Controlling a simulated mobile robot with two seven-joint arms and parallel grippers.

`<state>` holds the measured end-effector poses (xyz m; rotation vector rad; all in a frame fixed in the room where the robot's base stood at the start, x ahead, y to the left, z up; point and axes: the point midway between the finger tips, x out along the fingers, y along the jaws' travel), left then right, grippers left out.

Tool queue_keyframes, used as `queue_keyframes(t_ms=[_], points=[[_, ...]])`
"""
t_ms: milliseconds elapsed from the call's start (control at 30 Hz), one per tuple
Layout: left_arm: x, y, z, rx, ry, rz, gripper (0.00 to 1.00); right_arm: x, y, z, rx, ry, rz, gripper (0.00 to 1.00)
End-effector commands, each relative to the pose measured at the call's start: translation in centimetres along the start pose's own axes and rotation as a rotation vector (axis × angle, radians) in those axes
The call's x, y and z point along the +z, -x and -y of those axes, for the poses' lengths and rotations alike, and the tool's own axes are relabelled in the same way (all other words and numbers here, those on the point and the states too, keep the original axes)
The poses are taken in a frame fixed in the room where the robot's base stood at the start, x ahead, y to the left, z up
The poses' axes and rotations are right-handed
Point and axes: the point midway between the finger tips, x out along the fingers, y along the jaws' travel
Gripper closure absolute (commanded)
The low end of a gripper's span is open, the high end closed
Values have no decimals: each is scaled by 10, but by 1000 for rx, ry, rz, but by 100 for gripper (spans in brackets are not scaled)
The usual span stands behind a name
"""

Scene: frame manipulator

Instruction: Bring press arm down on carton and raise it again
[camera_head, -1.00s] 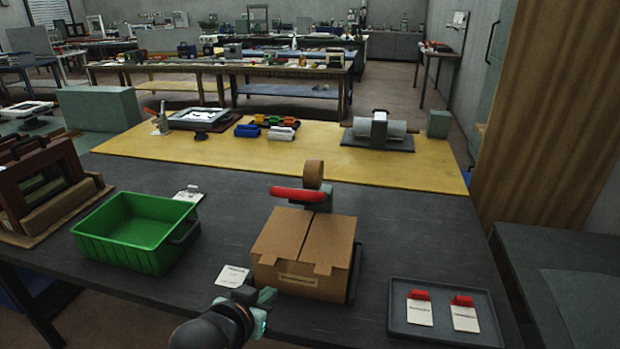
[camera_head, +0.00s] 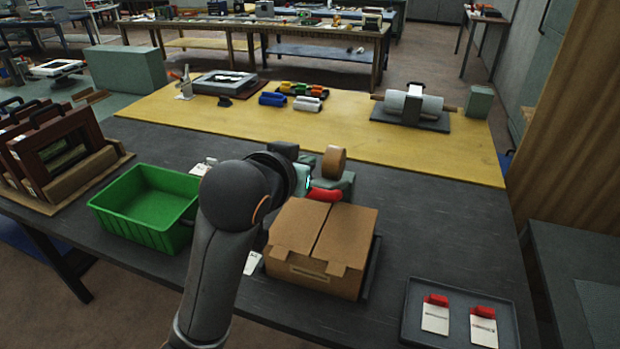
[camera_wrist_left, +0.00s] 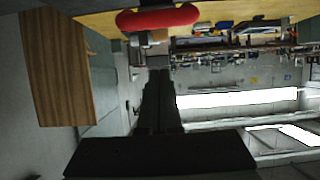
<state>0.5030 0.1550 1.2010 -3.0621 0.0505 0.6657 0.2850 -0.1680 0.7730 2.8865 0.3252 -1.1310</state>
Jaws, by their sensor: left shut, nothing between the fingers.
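The brown carton (camera_head: 318,247) stands closed on the dark table. The press arm (camera_head: 334,182) is behind it, with a red handle (camera_head: 324,195) and a tan tape roll (camera_head: 334,160). The handle sits at the carton's back edge; whether it touches the carton cannot be told. My left gripper (camera_head: 307,181) is at the handle's left end, shut and empty, partly hidden by its wrist. In the left wrist view, the closed dark fingers (camera_wrist_left: 158,85) point toward the red handle (camera_wrist_left: 158,18), which lies apart from them at the top. My right gripper is not in view.
A green bin (camera_head: 150,207) stands left of the carton, and a grey tray (camera_head: 460,312) with red-clipped cards lies to the right. Framed screens (camera_head: 65,150) stand far left. A yellow mat (camera_head: 420,150) lies behind.

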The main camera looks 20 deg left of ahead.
Motion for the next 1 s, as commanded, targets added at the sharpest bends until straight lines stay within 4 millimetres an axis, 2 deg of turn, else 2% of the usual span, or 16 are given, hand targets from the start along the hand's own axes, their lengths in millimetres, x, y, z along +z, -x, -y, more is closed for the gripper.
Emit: queue_keyframes(t_ms=[33, 233, 400, 533, 1000], points=[[1, -12, 0, -1, 0, 6, 100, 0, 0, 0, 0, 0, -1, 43], [1, -53, 0, -1, -1, 5, 100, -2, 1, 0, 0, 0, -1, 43], [24, -45, 0, 1, 0, 3, 100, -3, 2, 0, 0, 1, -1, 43], [34, -41, 0, 0, -1, 2, 100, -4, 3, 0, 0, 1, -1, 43], [38, -39, 0, 1, 0, 0, 100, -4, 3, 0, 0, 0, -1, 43]])
